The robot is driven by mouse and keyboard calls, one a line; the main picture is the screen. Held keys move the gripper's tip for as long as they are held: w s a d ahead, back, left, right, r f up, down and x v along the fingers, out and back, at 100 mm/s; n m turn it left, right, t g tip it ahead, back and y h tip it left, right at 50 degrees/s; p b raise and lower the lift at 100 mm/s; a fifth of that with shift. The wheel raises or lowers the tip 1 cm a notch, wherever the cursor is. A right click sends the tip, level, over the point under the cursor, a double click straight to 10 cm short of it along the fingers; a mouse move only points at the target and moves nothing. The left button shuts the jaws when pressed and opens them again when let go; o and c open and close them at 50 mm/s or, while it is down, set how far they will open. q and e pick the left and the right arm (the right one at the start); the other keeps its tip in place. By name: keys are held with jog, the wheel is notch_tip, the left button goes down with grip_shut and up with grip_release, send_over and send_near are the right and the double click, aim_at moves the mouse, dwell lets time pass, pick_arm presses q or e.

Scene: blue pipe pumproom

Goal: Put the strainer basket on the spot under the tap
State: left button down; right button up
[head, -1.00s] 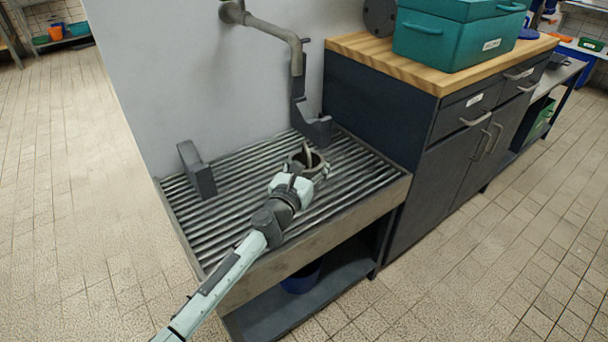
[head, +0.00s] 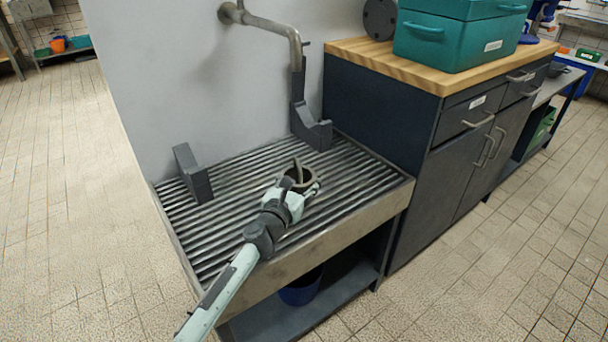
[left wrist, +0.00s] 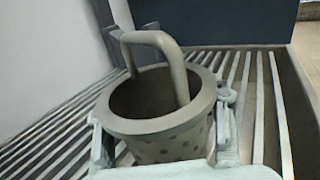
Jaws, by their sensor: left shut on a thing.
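The strainer basket (left wrist: 170,138) is a grey perforated cup with a raised loop handle. My left gripper (head: 298,190) is shut on it, with a finger on each side of its wall in the left wrist view (left wrist: 160,150). In the head view the basket (head: 299,176) is upright over the front middle of the ribbed drain grate (head: 235,205), partly hidden by the gripper. I cannot tell whether it touches the ribs. The tap (head: 294,45) comes out of the wall and bends down behind the basket. My right gripper does not show.
A dark angled block (head: 313,130) stands under the tap, and another dark block (head: 193,173) stands at the grate's left. A dark cabinet (head: 385,130) borders the grate on the right.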

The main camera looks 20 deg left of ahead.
aim_at(294, 189)
pick_arm(q)
jog(key=shift+f, duration=0.1)
jog(key=c, duration=0.5)
grip_release()
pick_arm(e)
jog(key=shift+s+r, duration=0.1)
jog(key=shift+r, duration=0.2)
pick_arm(q)
jog(key=s, duration=0.6)
jog(key=shift+s+a+p, duration=0.1)
jog(key=shift+a+p, duration=0.25)
jog(key=shift+s, duration=0.6)
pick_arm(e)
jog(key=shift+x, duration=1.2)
